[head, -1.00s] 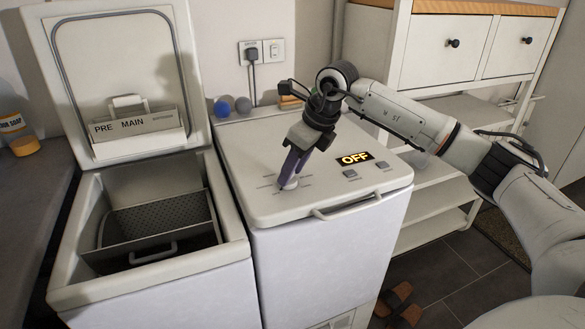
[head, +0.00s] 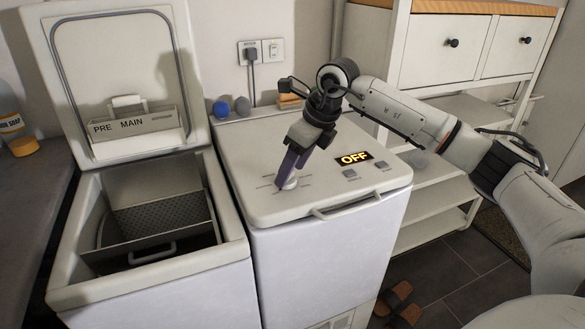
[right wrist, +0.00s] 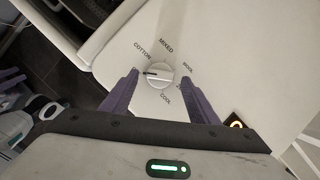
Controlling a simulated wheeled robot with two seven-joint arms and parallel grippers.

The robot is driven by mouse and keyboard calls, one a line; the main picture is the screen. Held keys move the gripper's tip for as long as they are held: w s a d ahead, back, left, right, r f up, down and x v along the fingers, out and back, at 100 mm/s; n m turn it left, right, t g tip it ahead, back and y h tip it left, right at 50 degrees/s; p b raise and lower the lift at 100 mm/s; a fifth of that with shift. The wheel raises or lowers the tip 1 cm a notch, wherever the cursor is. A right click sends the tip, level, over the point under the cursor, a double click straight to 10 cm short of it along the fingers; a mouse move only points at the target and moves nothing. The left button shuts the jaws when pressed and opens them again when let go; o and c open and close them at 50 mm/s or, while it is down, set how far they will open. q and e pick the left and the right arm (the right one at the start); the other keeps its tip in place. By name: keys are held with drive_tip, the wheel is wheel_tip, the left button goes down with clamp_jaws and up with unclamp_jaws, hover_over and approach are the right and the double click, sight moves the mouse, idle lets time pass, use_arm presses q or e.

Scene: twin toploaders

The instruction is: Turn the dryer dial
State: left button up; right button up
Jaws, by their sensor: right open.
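The dryer dial (right wrist: 159,75) is a round pale knob on the white top of the closed dryer (head: 330,250). In the right wrist view its dark pointer mark faces left, just below the word COTTON. The words MIXED, WOOL and COOL stand around it. My right gripper (right wrist: 158,82) is open, with one purple finger on either side of the dial; I cannot tell whether they touch it. In the head view the right gripper (head: 286,178) points down at the dial and partly hides it. The dryer display (head: 354,158) reads OFF.
Two buttons (head: 350,174) lie below the display, and a handle (head: 347,206) runs along the dryer's front edge. The washer (head: 150,280) at left has its lid (head: 105,35) raised. Two small balls (head: 242,104) sit behind the dryer. A shelf unit (head: 425,215) stands at right.

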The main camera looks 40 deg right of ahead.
drive_tip(key=v, duration=0.9)
drive_tip(key=shift+s+r, duration=0.2)
drive_tip(key=shift+r, duration=0.15)
